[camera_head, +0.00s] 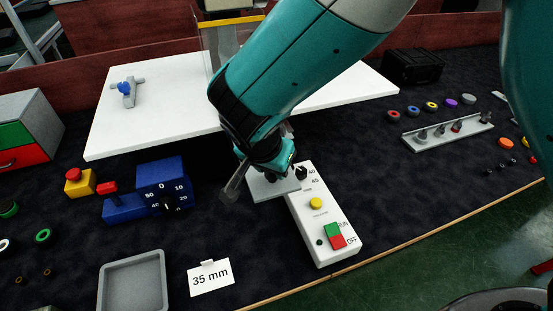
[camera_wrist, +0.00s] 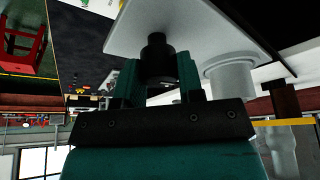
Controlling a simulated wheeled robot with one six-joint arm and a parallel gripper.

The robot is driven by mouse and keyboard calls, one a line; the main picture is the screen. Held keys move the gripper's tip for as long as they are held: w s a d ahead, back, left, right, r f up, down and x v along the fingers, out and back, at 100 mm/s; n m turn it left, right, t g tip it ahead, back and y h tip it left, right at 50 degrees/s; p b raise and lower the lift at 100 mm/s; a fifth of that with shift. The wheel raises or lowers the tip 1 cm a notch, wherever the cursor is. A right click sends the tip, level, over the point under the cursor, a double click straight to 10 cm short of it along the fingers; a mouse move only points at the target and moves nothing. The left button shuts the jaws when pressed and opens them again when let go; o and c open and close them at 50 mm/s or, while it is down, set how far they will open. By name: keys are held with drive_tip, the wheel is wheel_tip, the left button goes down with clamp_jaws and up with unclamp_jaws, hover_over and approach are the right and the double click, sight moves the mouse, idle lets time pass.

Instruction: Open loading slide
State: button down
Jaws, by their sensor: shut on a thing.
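A light grey plate (camera_head: 262,190), which looks like the loading slide, sticks out beside the white control box, below my gripper. In the wrist view the plate (camera_wrist: 185,25) fills the upper middle, with a black knob (camera_wrist: 157,58) on it. My gripper (camera_wrist: 158,82) is shut on this knob, one teal finger on each side. In the head view my gripper (camera_head: 278,165) is at the plate, and my arm hides the knob and the plate's far part. How far the slide is out cannot be told.
The white control box (camera_head: 315,220) with yellow, green and red buttons stands close to the right of my gripper. A white table (camera_head: 150,125) lies behind. A blue box (camera_head: 163,180), a grey tray (camera_head: 133,283) and a "35 mm" card (camera_head: 211,278) are to the left.

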drive_tip(key=c, duration=0.7)
unclamp_jaws()
drive_tip(key=shift+c, duration=0.2)
drive_tip(key=b+v, duration=0.2)
drive_tip(key=v, duration=1.5)
drive_tip(key=shift+r, duration=0.25)
drive_tip(key=shift+s, duration=0.1)
drive_tip(key=d+n+g+y, duration=0.2)
drive_tip(key=d+n, duration=0.3)
drive_tip(key=d, duration=0.6)
drive_tip(key=s+d+f+n+g+y, duration=0.1)
drive_tip(key=s+d+n+y, duration=0.1)
drive_tip(key=s, duration=0.4)
drive_tip(key=s+d+f+n+g+y, duration=0.1)
drive_tip(key=s+d+n+y, duration=0.1)
drive_tip(key=s+d+n, duration=0.2)
drive_tip(key=shift+s+d+n, duration=0.3)
drive_tip(key=shift+s+n, duration=0.5)
drive_tip(key=shift+s, duration=0.4)
